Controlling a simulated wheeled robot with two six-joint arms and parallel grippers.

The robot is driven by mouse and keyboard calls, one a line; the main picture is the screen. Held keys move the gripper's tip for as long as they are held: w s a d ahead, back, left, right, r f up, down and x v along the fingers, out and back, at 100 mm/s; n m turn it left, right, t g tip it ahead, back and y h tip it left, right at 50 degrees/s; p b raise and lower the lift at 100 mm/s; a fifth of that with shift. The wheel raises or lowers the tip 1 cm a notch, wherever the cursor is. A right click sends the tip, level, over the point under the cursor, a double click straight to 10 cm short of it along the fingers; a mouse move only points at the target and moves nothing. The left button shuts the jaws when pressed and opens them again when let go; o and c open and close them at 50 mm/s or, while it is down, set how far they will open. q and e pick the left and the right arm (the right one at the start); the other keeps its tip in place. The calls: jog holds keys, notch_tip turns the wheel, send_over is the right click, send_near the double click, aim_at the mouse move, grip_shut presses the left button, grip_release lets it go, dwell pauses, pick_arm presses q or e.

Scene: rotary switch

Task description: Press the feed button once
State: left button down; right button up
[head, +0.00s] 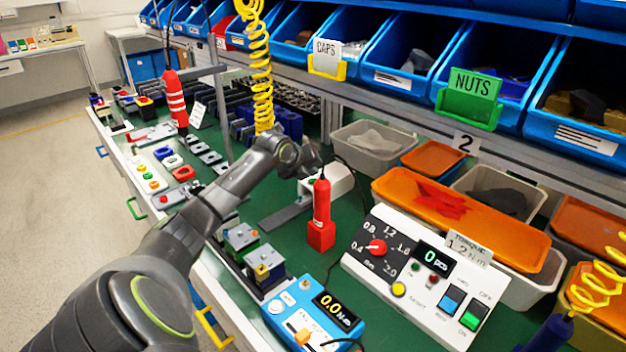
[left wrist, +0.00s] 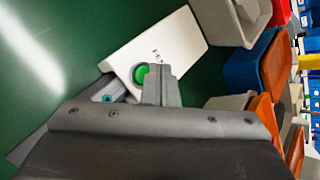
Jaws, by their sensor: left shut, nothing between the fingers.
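A white box (left wrist: 178,42) with a round green button (left wrist: 140,74) on its face shows in the left wrist view. Small dark lettering sits on the box beyond the button, too small to read. My left gripper (left wrist: 160,72) is shut and empty. Its fingertips overlap the right edge of the green button in this view; I cannot tell whether they touch it. My right gripper is not in view.
A red tool (head: 321,205) stands upright in front of the box. A white control panel (head: 400,285) with a red knob and buttons lies to the right. Grey and orange bins (head: 455,205) stand behind. A grey flat piece (head: 285,217) lies left of the tool on the green bench.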

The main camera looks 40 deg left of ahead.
aim_at(311, 182)
pick_arm(q)
notch_tip(311, 182, up, 5)
jog(key=p, duration=0.4)
jog(key=shift+r+p, duration=0.1)
jog(key=shift+p, duration=0.25)
dwell(0.6)
